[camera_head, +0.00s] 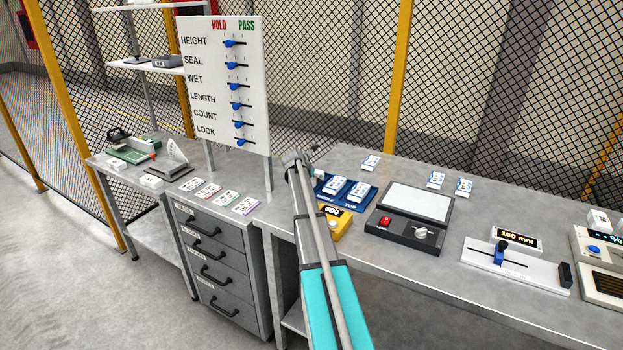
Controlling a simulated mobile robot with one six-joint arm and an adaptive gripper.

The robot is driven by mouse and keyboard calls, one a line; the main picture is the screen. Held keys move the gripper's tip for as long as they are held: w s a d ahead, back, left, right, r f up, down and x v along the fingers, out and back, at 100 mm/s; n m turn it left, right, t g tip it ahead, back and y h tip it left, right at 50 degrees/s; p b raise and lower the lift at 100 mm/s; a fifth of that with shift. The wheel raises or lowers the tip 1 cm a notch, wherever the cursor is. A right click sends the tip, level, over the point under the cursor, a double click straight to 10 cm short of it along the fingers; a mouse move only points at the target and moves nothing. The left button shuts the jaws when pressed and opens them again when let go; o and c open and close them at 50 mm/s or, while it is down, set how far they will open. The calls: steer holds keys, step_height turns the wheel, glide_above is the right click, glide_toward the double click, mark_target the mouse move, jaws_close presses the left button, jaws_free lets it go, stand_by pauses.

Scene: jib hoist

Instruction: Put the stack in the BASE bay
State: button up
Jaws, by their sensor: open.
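A blue tray (323,194) with bays lies on the bench just right of my arm. Its front edge label reads TOP at the right; the lettering further left is partly covered. Two white blocks with blue marks stand in the tray, a left one (337,185) and a right one (358,191). A bay marked BASE cannot be seen; my arm covers the tray's left part. Similar white blocks stand behind the tray (371,162) and to its right (436,180), (464,187). I cannot tell which is the stack. My gripper's fingers are hidden behind my arm.
A yellow device (335,222) stands before the tray. A HOLD/PASS slider board (225,85) rises at left, with coloured cards (208,191) below. Bench between scale and gauge is clear.

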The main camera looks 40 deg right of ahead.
steer(key=shift+r, duration=0.1)
steer(key=shift+s+a+r+p, duration=0.15)
steer(key=shift+a+r+p, duration=0.1)
steer(key=shift+r+p, duration=0.15)
steer(key=p+v, duration=0.8)
steer(key=v, duration=0.3)
steer(key=shift+a, duration=0.15)
stand_by(0.6)
